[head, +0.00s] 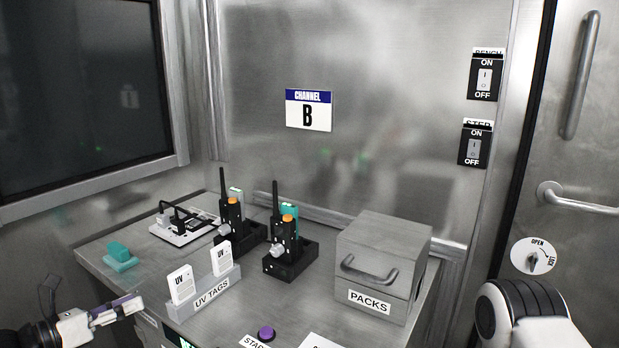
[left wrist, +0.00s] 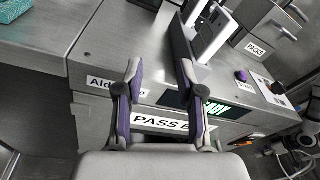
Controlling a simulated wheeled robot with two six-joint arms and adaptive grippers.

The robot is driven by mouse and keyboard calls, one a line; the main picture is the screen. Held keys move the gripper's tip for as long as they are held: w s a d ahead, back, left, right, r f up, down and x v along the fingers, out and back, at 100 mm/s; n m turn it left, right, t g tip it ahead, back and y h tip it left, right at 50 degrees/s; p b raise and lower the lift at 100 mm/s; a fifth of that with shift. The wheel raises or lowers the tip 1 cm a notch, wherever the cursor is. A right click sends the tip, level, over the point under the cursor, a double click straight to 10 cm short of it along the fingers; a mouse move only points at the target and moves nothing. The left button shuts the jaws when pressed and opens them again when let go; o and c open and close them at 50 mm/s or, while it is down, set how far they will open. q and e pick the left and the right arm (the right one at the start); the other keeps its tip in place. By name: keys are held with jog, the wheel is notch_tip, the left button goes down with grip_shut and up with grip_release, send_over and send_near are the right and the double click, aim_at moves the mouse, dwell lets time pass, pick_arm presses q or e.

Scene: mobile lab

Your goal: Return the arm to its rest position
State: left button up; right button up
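My left gripper (head: 122,309) is at the lower left of the head view, in front of the bench's left front corner. In the left wrist view (left wrist: 161,76) its two purple-lined fingers stand apart with nothing held between them. They point toward the bench front, over the labels there. A white and black rounded link of my right arm (head: 520,312) shows at the lower right of the head view. I cannot make out a right gripper in the head view.
The metal bench (head: 140,276) holds a UV tags rack (head: 208,292), two radios in black docks (head: 289,257), a teal block (head: 120,257), a packs box (head: 378,270) and a purple button (head: 266,333). Dark and white parts at the wrist view's right edge are unclear.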

pick_arm(q)
jog(key=d+f+m+g, duration=0.1)
jog(key=s+d+f+g, duration=0.1)
jog(key=f, duration=0.1)
jog(key=shift+d+f+m, duration=0.3)
jog(key=shift+d+m, duration=0.05)
jog(key=shift+m, duration=0.05)
jog(key=s+d+f+m+g+y, duration=0.3)
jog(key=s+f+m+g, duration=0.1)
jog(key=s+f+m, duration=0.6)
jog(key=s+d+f+m+g+y, duration=0.3)
jog(key=s+f+m+g+y, duration=0.1)
jog(key=s+f+m, duration=0.65)
jog(key=s+d+f+m+g+y, duration=0.3)
jog(key=s+f+m+g, duration=0.1)
jog(key=s+f+m, duration=0.6)
notch_tip(320, 180, up, 14)
jog(key=p, duration=1.2)
jog(key=shift+s+d+f+t+p, duration=0.15)
jog(key=shift+s+d+t+p, duration=0.15)
jog(key=shift+d, duration=0.15)
jog(key=shift+m, duration=0.25)
